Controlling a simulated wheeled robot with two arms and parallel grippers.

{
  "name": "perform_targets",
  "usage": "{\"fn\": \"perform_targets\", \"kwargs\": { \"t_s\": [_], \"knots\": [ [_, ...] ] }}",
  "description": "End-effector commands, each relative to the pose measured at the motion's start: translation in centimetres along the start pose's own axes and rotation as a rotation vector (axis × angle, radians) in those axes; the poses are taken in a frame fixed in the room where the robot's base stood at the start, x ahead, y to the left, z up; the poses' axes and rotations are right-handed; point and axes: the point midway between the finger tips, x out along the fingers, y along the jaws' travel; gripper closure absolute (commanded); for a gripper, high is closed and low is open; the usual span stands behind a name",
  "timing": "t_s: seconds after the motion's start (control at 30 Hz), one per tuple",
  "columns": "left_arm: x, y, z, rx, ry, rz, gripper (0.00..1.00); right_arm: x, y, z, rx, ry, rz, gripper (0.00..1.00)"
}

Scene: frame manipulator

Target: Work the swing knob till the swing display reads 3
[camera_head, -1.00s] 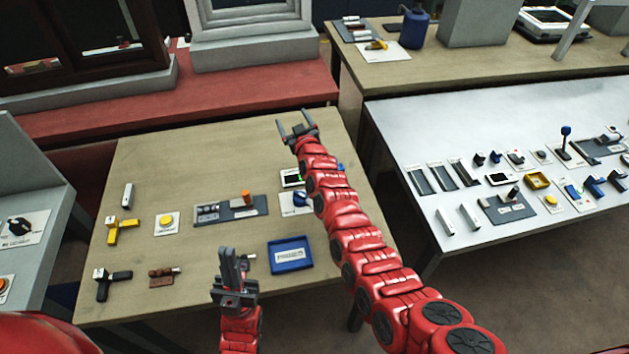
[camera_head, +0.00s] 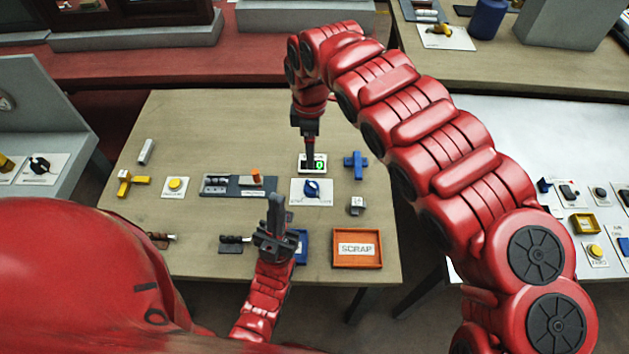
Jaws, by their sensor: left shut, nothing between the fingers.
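A blue knob (camera_head: 312,187) sits on a white plate on the wooden table; the plate's label is too small to read. Just behind it is a small display (camera_head: 313,163) with a lit green digit, which I cannot read for certain. My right gripper (camera_head: 311,150) points down over the display's back part, partly covering it; its finger gap cannot be made out. My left gripper (camera_head: 275,208) is shut and empty, fingers upward, in front and left of the knob. No contact with the knob shows.
A blue cross-shaped handle (camera_head: 356,165) is right of the display. A dark slider panel (camera_head: 238,186) with an orange knob lies left. An orange scrap tray (camera_head: 357,262) is at front right, and a blue tray (camera_head: 300,246) is partly behind my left gripper. A yellow button (camera_head: 175,185) is further left.

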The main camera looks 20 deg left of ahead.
Motion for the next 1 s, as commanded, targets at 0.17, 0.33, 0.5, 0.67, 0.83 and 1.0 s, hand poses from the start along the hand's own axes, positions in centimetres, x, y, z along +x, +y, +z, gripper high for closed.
{"fn": "perform_targets", "kwargs": {
  "t_s": [0.17, 0.33, 0.5, 0.67, 0.83, 1.0],
  "knots": [
    [1.1, -0.1, -0.2, 0.0, 0.0, 0.0, 1.0, 3.3, -0.1, -0.1, 0.0, 0.004, -0.003, 0.15],
    [1.9, -0.1, -0.3, 0.0, 0.0, 0.0, 1.0, 7.2, -0.1, -0.2, -0.001, 0.004, 0.0, 0.15],
    [2.5, -0.1, -0.4, 0.0, 0.0, 0.0, 1.0, 10.6, -0.1, -0.2, 0.001, 0.004, -0.001, 0.15],
    [2.8, -0.1, -0.5, 0.0, 0.0, 0.0, 1.0, 13.0, 0.0, -0.3, 0.0, 0.006, 0.002, 0.15],
    [2.5, -0.1, -0.4, 0.0, 0.0, 0.0, 1.0, 15.0, 0.1, -0.4, -0.001, 0.007, 0.003, 0.15],
    [2.4, -0.1, -0.4, 0.0, 0.0, 0.0, 1.0, 15.8, 0.2, -0.2, 0.001, 0.004, 0.004, 0.15]
  ]
}}
